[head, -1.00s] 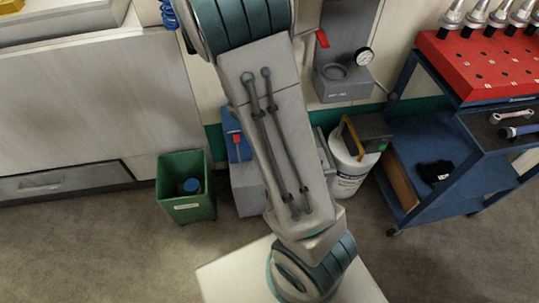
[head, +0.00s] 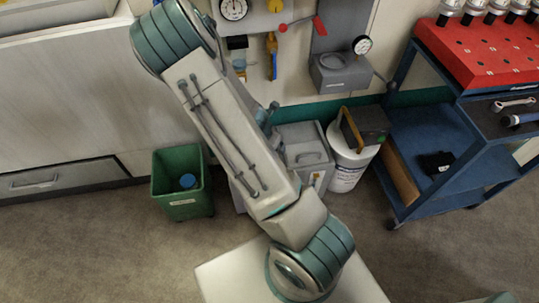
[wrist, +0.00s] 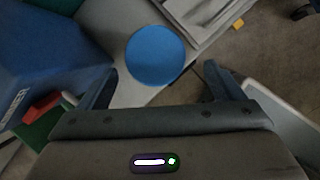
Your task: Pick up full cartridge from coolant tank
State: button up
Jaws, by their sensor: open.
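A round blue cap (wrist: 155,55), seen from above in the wrist view, sits on a grey surface of the coolant tank (wrist: 105,22); I take it as the cartridge's top. My gripper (wrist: 158,75) is open, with one finger on each side of the cap's near edge, and empty. I cannot tell the height between the fingers and the cap. In the head view, the grey tank (head: 303,140) stands on the floor behind my arm, partly hidden. The cartridge there and my gripper's fingers are hidden by my arm.
A blue box (wrist: 45,60) with a red lever (wrist: 42,108) stands close to the left finger. A green bin (head: 182,203) holds a blue-capped item (head: 188,181). A white bucket (head: 347,168) and a blue cart (head: 425,150) stand right of the tank.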

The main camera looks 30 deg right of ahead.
jog(key=shift+w+b+x, duration=0.15)
jog(key=shift+b+x, duration=0.25)
jog(key=shift+x, duration=0.95)
jog(key=shift+w+b+x, duration=0.15)
jog(key=shift+b+x, duration=0.25)
jog(key=shift+x, duration=1)
jog(key=shift+r, duration=0.2)
jog(key=c, duration=1.4)
jog(key=shift+r, duration=0.1)
